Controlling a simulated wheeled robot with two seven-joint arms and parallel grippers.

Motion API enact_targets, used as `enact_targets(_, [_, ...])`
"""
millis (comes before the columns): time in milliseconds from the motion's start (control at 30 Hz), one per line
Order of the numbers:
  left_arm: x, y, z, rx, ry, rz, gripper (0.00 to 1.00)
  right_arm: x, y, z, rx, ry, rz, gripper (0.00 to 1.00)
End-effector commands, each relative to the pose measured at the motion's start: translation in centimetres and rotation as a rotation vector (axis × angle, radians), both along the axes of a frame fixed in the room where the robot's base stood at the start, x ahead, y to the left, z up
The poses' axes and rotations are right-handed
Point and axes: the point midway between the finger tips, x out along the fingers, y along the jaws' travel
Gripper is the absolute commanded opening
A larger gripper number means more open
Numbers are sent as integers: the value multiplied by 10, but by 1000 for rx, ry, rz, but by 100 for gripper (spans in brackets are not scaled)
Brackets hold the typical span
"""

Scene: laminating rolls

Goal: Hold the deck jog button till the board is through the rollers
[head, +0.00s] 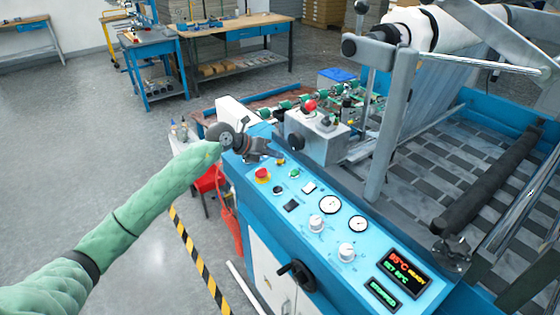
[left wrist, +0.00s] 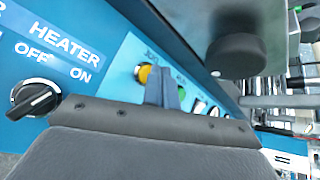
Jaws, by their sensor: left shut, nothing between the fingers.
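My left gripper (head: 272,154) is shut and empty over the far left corner of the blue control deck (head: 309,240). In the left wrist view its closed fingertips (left wrist: 162,86) are right beside a yellow button (left wrist: 143,75), with a green button (left wrist: 182,93) on the other side. A small label by the yellow button seems to read JOG. In the head view the yellow button (head: 281,161) is just by the fingertips. I cannot tell whether they touch or press it. A dark roller (head: 492,180) lies at the right. I cannot make out a board. My right gripper is not in view.
The deck carries a red stop button (head: 262,174), dials (head: 330,204), a temperature display (head: 405,272) and a smaller green-lettered display (head: 383,294). A grey block (head: 318,137) stands just behind the gripper. A heater knob (left wrist: 33,100) shows in the wrist view.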

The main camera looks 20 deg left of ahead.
Motion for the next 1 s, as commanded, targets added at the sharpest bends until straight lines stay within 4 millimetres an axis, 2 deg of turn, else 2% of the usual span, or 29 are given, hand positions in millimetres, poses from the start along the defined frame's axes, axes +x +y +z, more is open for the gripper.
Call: enact_targets(1000, [1, -1, -8, 0, 1, -1, 0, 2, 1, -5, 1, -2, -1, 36])
